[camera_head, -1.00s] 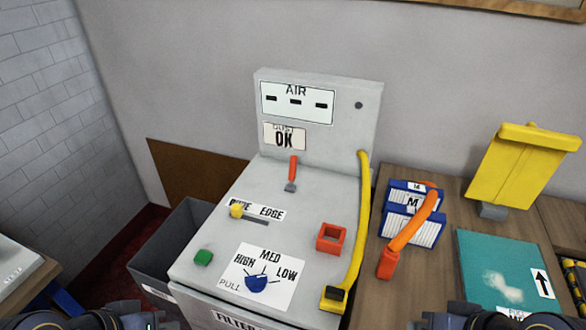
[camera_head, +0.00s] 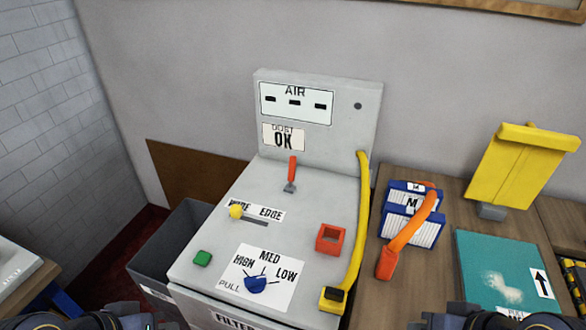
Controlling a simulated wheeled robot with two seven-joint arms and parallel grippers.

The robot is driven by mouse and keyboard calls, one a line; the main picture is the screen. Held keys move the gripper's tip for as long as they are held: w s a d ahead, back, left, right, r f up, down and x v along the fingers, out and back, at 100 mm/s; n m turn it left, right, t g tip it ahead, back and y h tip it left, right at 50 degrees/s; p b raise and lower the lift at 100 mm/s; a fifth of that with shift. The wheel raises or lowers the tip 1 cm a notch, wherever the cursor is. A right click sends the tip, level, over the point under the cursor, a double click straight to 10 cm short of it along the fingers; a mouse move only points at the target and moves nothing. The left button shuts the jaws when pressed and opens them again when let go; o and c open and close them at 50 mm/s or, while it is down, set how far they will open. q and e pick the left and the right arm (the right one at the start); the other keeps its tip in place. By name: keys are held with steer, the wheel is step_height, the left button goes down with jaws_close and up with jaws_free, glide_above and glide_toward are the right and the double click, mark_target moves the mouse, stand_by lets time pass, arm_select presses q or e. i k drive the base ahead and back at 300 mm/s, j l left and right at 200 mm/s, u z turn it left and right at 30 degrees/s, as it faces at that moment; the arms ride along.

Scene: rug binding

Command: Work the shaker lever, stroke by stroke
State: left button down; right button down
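A small lever with a red handle (camera_head: 292,168) stands on the grey machine's top (camera_head: 225,185), close to its upright back panel (camera_head: 355,125). I take it for the shaker lever, though no label names it. It stands nearly upright, and neither gripper touches it. A sign on the panel (camera_head: 284,138) reads "DUST OK". My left arm's dark end (camera_head: 125,317) shows at the bottom left edge, and my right arm's dark end (camera_head: 495,316) at the bottom right. Both are well short of the lever. Their fingers are cut off or unclear, so opening and contents cannot be told.
The machine top also carries a yellow slider knob (camera_head: 236,211), green button (camera_head: 202,258), red square socket (camera_head: 331,238), blue dial (camera_head: 255,284) and yellow hose (camera_head: 362,220). An orange-handled tool (camera_head: 407,232), blue-white boxes (camera_head: 412,229), teal sheet (camera_head: 500,268) and yellow stand (camera_head: 515,170) lie right.

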mark_target(292, 162)
steer(key=i+j, duration=0.1)
steer(key=j, duration=0.35)
steer(key=i+j, duration=0.1)
steer(key=j, duration=0.35)
steer(key=i+j, duration=0.1)
steer(key=j, duration=0.35)
steer(key=z, duration=2)
steer(key=j, duration=0.05)
